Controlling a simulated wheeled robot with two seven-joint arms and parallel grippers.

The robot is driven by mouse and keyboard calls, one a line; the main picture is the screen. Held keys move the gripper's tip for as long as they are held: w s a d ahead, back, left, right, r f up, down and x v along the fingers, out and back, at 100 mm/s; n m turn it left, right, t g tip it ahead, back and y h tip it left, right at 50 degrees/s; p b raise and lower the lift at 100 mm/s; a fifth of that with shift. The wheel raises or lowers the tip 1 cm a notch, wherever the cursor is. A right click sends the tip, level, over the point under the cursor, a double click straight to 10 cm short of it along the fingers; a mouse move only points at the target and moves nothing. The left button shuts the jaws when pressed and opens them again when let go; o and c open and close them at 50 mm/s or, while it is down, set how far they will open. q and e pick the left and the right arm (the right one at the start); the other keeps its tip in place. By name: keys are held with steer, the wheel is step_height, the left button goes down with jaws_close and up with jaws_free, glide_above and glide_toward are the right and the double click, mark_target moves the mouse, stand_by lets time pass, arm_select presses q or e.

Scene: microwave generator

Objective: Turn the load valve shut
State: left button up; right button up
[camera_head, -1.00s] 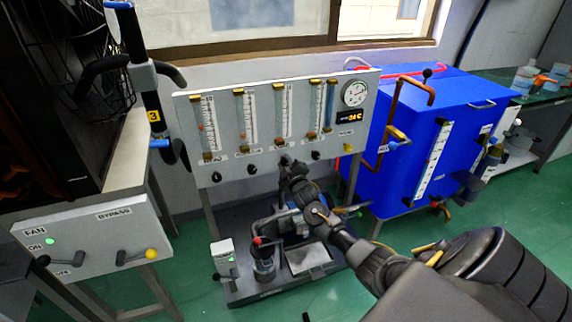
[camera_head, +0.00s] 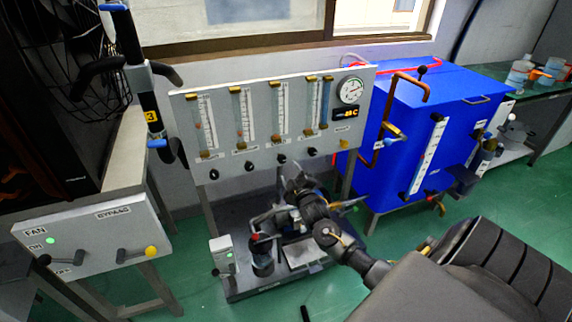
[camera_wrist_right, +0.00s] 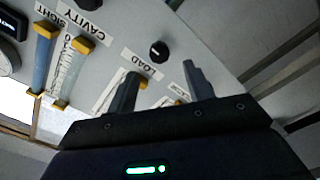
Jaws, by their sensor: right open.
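The load valve is a small black knob (camera_head: 282,159) on the pale panel (camera_head: 232,168). In the right wrist view the knob (camera_wrist_right: 159,51) with a white mark sits beside the LOAD label (camera_wrist_right: 138,62). My right gripper (camera_head: 288,178) is just below and in front of the knob in the head view. In the wrist view its two fingers (camera_wrist_right: 162,88) are spread apart with nothing between them, and the knob is past their tips. The gripper appears clear of the knob. My left gripper is not in view.
Similar black knobs flank it, including the cavity knob (camera_head: 312,151). Glass flow tubes (camera_head: 281,108) and a dial gauge (camera_head: 351,90) are above. A blue tank (camera_head: 420,120) with copper pipes stands right. A fan and bypass box (camera_head: 92,238) is left. Bench equipment (camera_head: 262,262) stands below.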

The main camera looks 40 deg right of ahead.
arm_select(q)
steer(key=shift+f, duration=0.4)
arm_select(e)
steer(key=shift+v, duration=1.35)
